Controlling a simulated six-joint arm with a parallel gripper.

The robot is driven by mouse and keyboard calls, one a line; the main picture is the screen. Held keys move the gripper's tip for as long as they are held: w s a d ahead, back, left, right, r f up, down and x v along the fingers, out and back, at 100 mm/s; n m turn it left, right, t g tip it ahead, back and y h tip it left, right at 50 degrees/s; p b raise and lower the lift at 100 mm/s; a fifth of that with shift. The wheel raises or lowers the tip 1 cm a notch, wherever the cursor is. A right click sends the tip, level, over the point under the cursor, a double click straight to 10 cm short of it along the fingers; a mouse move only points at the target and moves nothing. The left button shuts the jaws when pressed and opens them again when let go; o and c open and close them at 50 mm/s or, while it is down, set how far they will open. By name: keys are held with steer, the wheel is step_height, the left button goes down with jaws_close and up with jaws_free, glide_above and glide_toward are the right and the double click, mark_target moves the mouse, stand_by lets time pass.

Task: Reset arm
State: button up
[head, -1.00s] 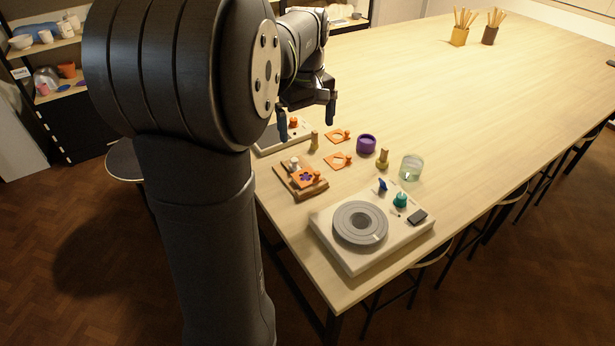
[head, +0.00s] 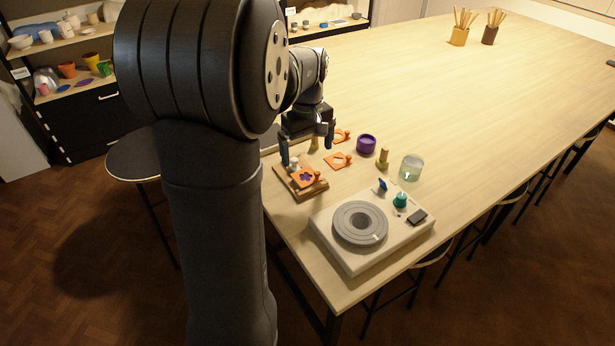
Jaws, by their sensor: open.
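My gripper (head: 307,150) is open, with its two blue-grey fingers pointing down over the near left part of the table (head: 480,110). Nothing shows between the fingers. It is above or just behind a wooden board (head: 288,183) that bears an orange stencil with a purple flower shape (head: 306,178); the height of the fingertips over it is hard to tell. My gripper and arm hide part of the board's far side and the table's left edge.
Orange stencils (head: 337,160), a purple cup (head: 366,144), a wooden stamp (head: 382,159) and a glass jar (head: 411,168) stand right of my gripper. A white wheel unit (head: 345,249) sits at the near corner. Pots of sticks (head: 460,36) are far back. The table's middle is clear.

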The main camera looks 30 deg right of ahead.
step_height(320, 180, up, 10)
stand_by(0.6)
steer(key=shift+r, duration=0.15)
